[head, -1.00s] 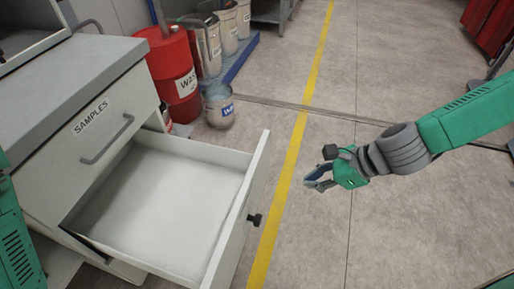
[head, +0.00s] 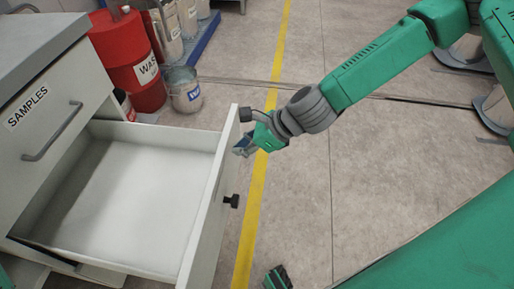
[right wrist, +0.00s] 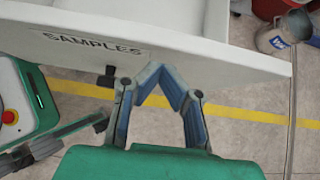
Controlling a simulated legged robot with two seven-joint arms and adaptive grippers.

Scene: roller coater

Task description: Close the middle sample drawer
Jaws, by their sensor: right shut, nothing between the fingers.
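The sample drawer (head: 205,215) is pulled well out of the grey cabinet and is empty inside. Its front has a black knob (head: 231,201). In the right wrist view the drawer front (right wrist: 200,52) carries a SAMPLES label (right wrist: 95,44) and its knob (right wrist: 106,76) shows left of the fingers. My right gripper (head: 240,148) is beside the outer face of the drawer front, near its far end. Its fingertips (right wrist: 163,78) are together with nothing between them. I cannot tell whether they touch the front. My left gripper is not in view.
Above the open drawer, a shut drawer (head: 70,105) has a bar handle and a SAMPLES label. A red waste drum (head: 125,60) and a small bucket (head: 183,92) stand behind. The floor right of the yellow line (head: 257,195) is mostly clear.

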